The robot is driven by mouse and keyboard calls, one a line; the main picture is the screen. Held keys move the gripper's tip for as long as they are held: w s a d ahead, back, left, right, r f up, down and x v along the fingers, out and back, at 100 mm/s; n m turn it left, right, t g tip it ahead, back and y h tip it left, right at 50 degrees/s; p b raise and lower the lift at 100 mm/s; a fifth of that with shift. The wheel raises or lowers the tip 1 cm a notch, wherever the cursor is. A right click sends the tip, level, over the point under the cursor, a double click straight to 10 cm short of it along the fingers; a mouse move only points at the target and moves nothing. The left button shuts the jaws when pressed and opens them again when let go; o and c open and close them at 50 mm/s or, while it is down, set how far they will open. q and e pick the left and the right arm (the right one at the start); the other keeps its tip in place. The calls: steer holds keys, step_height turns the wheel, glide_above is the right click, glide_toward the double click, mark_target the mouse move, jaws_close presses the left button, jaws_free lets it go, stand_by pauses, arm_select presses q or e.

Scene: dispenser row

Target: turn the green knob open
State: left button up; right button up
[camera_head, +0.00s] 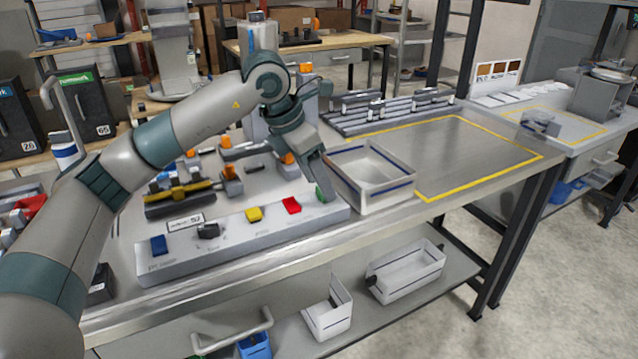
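A long grey panel (240,238) lies on the metal workbench and carries a row of coloured knobs. The green knob (319,194) is at the right end of the row, partly hidden by my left gripper. My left gripper (325,191) reaches down from above with its fingertips right at the green knob. I cannot tell whether the fingers are closed on it. The red knob (291,205), yellow knob (254,214), black knob (208,231) and blue knob (159,245) follow to the left. My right gripper is not in view.
A white open bin (372,180) stands just right of the panel, close to my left gripper. Behind the panel are a yellow-and-black fixture (180,195) and several orange-topped parts. The yellow-outlined bench area (475,155) at the right is clear.

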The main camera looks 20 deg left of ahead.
arm_select(q)
steer(key=b+v, duration=0.1)
steer(key=v, duration=1.5)
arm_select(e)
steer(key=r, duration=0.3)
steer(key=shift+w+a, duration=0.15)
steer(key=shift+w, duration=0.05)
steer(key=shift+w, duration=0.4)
arm_select(q)
steer(key=shift+r, duration=0.1)
step_height(320, 180, up, 10)
steer(key=p, duration=1)
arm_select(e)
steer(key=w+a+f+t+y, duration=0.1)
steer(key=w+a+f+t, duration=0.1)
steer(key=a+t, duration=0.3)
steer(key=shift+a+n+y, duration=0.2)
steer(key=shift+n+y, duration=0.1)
